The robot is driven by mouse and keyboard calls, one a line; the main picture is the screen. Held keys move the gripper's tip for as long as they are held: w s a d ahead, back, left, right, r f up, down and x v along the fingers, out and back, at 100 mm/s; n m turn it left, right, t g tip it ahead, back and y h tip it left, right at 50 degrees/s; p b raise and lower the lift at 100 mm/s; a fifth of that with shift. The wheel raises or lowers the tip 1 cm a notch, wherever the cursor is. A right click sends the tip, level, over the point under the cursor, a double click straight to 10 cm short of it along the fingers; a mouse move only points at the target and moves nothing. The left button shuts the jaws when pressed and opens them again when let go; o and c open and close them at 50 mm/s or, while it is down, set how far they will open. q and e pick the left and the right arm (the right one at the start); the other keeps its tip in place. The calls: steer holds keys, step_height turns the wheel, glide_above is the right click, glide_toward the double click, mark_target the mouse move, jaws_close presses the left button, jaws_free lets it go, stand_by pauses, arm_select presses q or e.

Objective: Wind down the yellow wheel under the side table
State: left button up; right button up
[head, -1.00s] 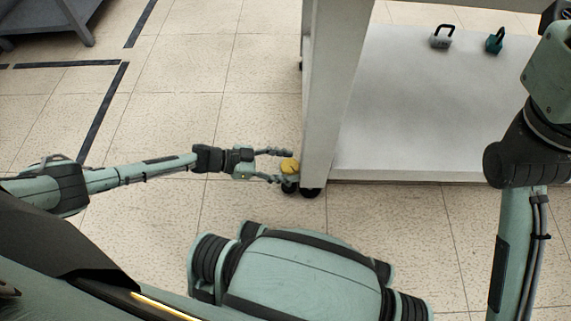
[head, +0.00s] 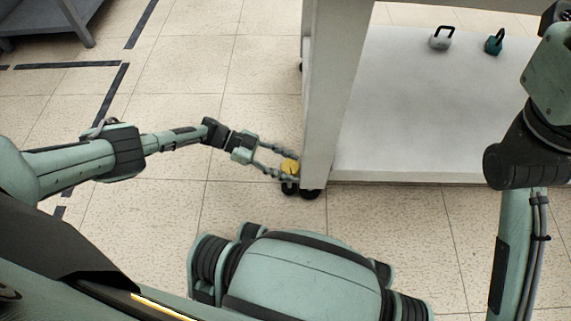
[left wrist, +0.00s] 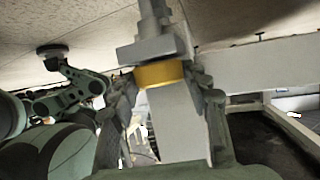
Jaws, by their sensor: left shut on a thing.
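The yellow wheel (head: 289,166) is small and round, low at the near left corner of the white side table (head: 420,176), above dark casters (head: 300,191). My left gripper (head: 288,168) comes in from the left, angled down to the right, with a finger on either side of the wheel, shut on it. In the left wrist view the wheel shows as a yellow band (left wrist: 159,74) between the two fingers, with stepped grey parts against it. The finger contact itself is partly hidden. My right arm stands at the right edge of the head view; its gripper is out of sight.
A light padlock (head: 440,40) and a teal padlock (head: 494,43) lie on the table's shelf. The table's post (head: 325,100) rises just right of the wheel. A grey table (head: 45,20) stands far left.

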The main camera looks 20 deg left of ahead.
stand_by(0.3)
arm_select(q)
steer(key=o, duration=1.2)
steer(key=shift+c, duration=0.2)
steer(key=v, duration=1.2)
steer(key=shift+w, duration=0.1)
